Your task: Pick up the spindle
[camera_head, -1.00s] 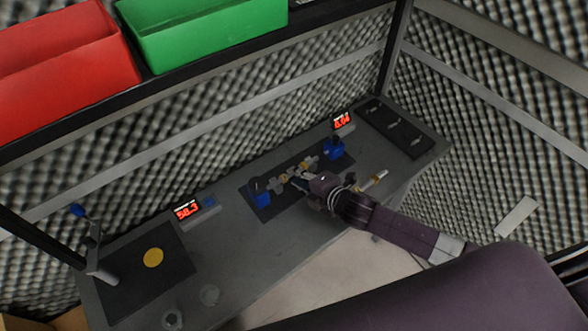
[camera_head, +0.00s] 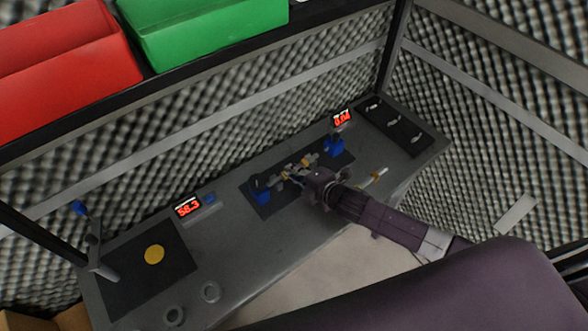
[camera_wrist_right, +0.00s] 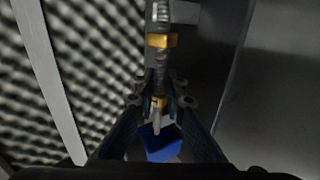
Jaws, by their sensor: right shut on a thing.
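The spindle (camera_head: 305,163) is a stepped grey shaft with gold-coloured bands. It lies along the dark mat between two blue supports, a left one (camera_head: 262,192) and a right one (camera_head: 334,147). My right gripper (camera_head: 291,177) reaches it from the front right and is shut on it, nearer its left end. In the right wrist view the spindle (camera_wrist_right: 160,65) runs up the middle, and the fingertips (camera_wrist_right: 160,98) close on it from both sides. A blue support (camera_wrist_right: 160,143) shows below it there. Whether the spindle has left its supports I cannot tell. My left gripper is not in view.
A red display (camera_head: 187,207) stands left of the mat, another (camera_head: 342,118) at its right end. A dark tray (camera_head: 395,122) lies at the far right. A yellow disc (camera_head: 154,254) lies on a dark pad. Red (camera_head: 60,75) and green (camera_head: 205,30) bins sit on the shelf above.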

